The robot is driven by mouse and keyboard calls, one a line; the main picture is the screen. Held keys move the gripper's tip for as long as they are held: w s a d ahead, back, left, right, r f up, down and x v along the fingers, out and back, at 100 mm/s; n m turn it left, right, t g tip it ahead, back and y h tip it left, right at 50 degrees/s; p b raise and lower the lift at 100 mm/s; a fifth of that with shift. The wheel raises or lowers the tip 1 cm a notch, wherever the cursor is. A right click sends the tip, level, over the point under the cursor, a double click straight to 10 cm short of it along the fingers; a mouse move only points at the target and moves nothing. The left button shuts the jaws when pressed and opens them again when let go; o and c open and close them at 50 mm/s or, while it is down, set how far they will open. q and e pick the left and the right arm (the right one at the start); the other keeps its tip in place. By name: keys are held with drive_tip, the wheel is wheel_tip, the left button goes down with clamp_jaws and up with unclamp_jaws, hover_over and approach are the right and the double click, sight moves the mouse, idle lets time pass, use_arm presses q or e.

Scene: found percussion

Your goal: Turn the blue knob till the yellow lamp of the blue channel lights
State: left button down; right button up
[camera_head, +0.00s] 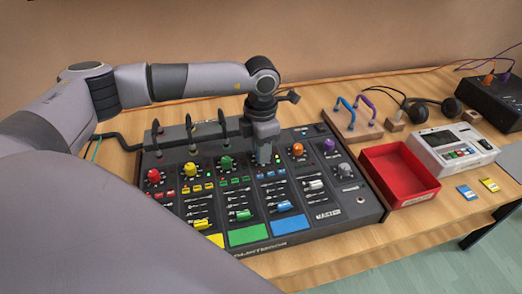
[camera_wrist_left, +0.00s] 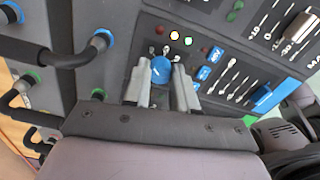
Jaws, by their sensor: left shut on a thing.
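The blue knob (camera_wrist_left: 162,70) sits on the mixer panel, with a pale pointer mark on its top. My left gripper (camera_wrist_left: 163,84) is shut on it, one finger on each side. In the head view my left gripper (camera_head: 264,157) reaches down onto the blue channel and hides the knob. My right gripper is in neither view.
The mixer (camera_head: 330,214) has red (camera_head: 153,175), yellow (camera_head: 189,170), green (camera_head: 226,163), orange (camera_head: 298,149) and purple (camera_head: 329,145) knobs. Black arched handles stand behind. A red tray (camera_head: 400,196), a white device (camera_head: 452,150) and headphones (camera_head: 432,110) lie to the right.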

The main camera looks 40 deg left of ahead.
use_arm(q)
drive_tip(key=shift+m, duration=0.5)
drive_tip(key=c, duration=0.9)
unclamp_jaws()
drive_tip(key=shift+r+b, duration=0.5)
drive_tip(key=shift+r, duration=3.15)
drive_tip(key=shift+s, duration=0.1)
